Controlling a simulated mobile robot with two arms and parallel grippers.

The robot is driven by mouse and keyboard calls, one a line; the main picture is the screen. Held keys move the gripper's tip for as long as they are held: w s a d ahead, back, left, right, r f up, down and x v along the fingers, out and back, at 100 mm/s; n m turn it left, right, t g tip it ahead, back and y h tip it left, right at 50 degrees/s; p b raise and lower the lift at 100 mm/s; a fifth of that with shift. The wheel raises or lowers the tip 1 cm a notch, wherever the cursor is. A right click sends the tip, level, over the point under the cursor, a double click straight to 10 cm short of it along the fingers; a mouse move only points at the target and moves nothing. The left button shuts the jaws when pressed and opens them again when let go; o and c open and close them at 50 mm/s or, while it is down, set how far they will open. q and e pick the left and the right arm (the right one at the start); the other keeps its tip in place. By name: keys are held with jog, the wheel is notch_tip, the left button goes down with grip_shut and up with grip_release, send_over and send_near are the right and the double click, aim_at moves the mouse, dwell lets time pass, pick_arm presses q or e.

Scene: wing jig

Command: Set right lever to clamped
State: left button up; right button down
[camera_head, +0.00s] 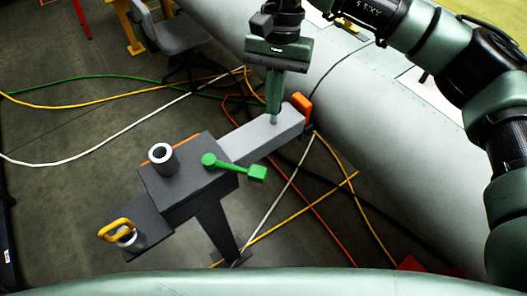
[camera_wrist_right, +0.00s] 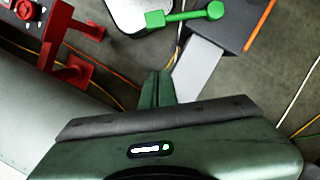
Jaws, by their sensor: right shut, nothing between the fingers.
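A green lever (camera_head: 233,167) with a round pivot and a square end block lies across the top edge of the dark grey jig block (camera_head: 190,180). Its end block points right in the head view. In the right wrist view the green lever (camera_wrist_right: 187,15) is at the top, ahead of the fingertips. My right gripper (camera_head: 272,118) points down, shut and empty, over the light grey bar (camera_head: 250,140), apart from the lever. Its closed fingers also show in the wrist view (camera_wrist_right: 157,76). I cannot tell whether the fingertips touch the bar. My left gripper is not in view.
An orange block (camera_head: 301,107) caps the bar's far end. A grey tube (camera_head: 161,155) and a yellow handle (camera_head: 118,229) stand on the jig. A long pale wing (camera_head: 345,130) runs along the right. Cables cross the floor. A red fixture (camera_wrist_right: 60,40) shows in the wrist view.

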aim_at(235, 169)
pick_arm(q)
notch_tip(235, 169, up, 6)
jog(key=p, duration=0.6)
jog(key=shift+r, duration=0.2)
pick_arm(e)
jog(key=s+a+f, duration=0.2)
jog(key=s+f, duration=0.4)
jog(key=f, duration=0.3)
jog(key=shift+s+f, duration=0.15)
jog(key=shift+f, duration=0.15)
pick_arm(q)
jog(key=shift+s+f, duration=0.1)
pick_arm(e)
jog(key=shift+f, duration=0.1)
